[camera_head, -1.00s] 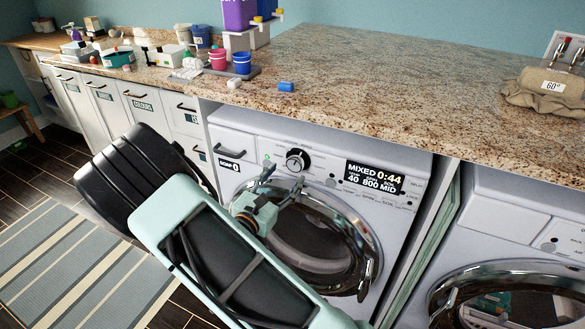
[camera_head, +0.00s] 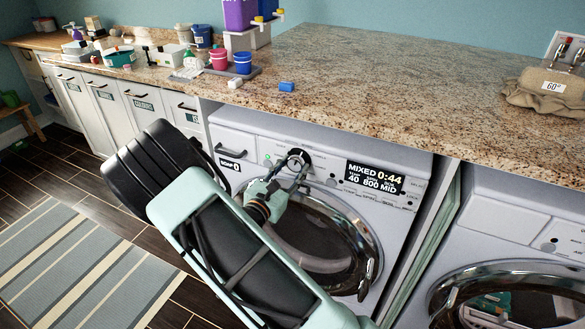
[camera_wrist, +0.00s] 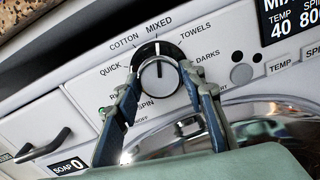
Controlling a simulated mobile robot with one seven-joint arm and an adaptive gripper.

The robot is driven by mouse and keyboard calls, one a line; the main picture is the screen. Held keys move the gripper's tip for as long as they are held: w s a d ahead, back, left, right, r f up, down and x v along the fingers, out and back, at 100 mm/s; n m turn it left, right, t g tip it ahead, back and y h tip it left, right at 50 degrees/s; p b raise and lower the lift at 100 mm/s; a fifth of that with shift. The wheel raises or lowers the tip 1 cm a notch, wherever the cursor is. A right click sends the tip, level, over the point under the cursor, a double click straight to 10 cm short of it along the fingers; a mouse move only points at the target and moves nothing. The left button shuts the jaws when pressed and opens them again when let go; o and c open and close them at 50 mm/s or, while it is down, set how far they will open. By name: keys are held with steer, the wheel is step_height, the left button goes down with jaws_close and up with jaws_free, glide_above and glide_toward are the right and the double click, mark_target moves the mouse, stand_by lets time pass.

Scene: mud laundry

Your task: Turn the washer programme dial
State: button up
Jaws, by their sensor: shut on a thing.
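The washer (camera_head: 235,135) stands under the counter with its round glass door (camera_head: 325,245) shut. Its programme dial (camera_wrist: 158,72) is a black knob with a silver ring and a white mark, ringed by labels including COTTON, MIXED, TOWELS, DARKS, SPIN and QUICK. The mark points up, toward MIXED. My gripper (camera_wrist: 157,85) is shut on the dial, one finger at each side. In the head view, my gripper (camera_head: 290,164) partly covers the dial. The display (camera_head: 374,178) reads MIXED 0:44, 40, 800, MID.
The granite counter (camera_head: 400,90) overhangs the panel closely. The soap drawer handle (camera_wrist: 44,145) is left of the dial. A second machine (camera_head: 510,220) stands at right. A blue block (camera_head: 286,86) and cups (camera_head: 242,63) sit on the counter.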

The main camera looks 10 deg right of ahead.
steer(key=shift+c, duration=0.7)
steer(key=shift+n+p, duration=0.3)
steer(key=shift+n, duration=0.1)
steer(key=n+p, duration=0.1)
steer(key=n, duration=0.1)
steer(key=shift+n+p, duration=0.4)
steer(key=n+p, duration=0.2)
steer(key=n, duration=0.2)
steer(key=shift+d+n, duration=0.1)
steer(key=shift+n, duration=0.2)
steer(key=n+p, duration=0.2)
steer(key=n, duration=0.2)
steer(key=shift+s+n+p, duration=0.1)
steer(key=shift+n+p, duration=0.2)
steer(key=shift+n+t+p, duration=0.3)
steer(key=shift+n+p, duration=0.3)
steer(key=shift+n, duration=1.1)
steer(key=o, duration=1.2)
steer(key=shift+c, duration=0.2)
